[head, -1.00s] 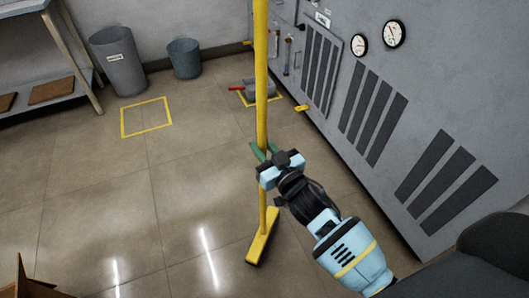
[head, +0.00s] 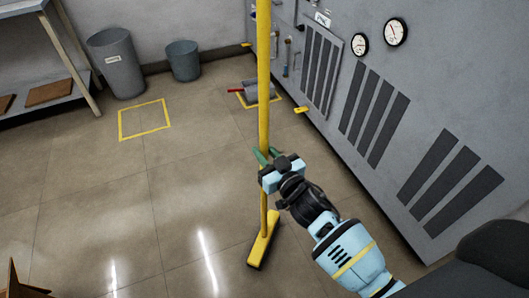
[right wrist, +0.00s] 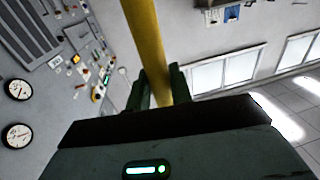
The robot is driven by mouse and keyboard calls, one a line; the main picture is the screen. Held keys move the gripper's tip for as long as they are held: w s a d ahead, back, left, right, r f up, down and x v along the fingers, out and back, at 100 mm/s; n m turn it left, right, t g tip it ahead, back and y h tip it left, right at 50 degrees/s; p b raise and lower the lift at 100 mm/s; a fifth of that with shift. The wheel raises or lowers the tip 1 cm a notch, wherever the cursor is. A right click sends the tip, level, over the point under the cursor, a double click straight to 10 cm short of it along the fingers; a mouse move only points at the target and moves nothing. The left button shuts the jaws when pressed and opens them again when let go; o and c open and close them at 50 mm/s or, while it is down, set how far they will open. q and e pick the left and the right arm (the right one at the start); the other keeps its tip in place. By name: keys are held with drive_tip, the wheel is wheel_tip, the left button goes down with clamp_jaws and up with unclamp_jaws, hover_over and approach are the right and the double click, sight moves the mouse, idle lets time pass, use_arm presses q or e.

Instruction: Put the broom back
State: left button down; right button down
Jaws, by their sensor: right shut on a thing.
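The broom (head: 263,80) has a long yellow handle and a yellow head (head: 263,240) with a dark underside. It stands nearly upright, its head at or close to the floor; I cannot tell if it touches. My right gripper (head: 265,156) is shut on the handle, low down, above the head. In the right wrist view the handle (right wrist: 146,45) runs up between the green fingers (right wrist: 158,88). The top of the handle is out of the head view. My left gripper is not in view.
A yellow floor outline (head: 145,120) is empty at the left. A second outline (head: 244,101) holds a grey object with a red handle (head: 258,92). Grey bins (head: 117,65) (head: 184,60) stand by the wall. A grey machine cabinet (head: 400,110) with gauges borders the right. The middle floor is clear.

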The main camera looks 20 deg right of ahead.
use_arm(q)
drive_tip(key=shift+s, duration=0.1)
use_arm(e)
drive_tip(key=shift+r, duration=0.15)
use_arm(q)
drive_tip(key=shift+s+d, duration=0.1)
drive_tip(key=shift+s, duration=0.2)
use_arm(e)
drive_tip(key=c, duration=1.3)
unclamp_jaws()
drive_tip(key=shift+f, duration=0.25)
drive_tip(key=shift+o, duration=0.2)
drive_tip(key=shift+r, duration=0.15)
drive_tip(key=shift+s, duration=0.3)
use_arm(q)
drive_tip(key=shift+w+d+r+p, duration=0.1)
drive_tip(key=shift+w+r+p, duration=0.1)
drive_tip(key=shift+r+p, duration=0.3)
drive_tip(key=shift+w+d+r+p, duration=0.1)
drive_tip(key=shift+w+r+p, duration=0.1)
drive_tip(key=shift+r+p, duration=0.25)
use_arm(e)
drive_tip(key=s+d, duration=0.2)
drive_tip(key=s, duration=0.9)
drive_tip(key=shift+s, duration=0.15)
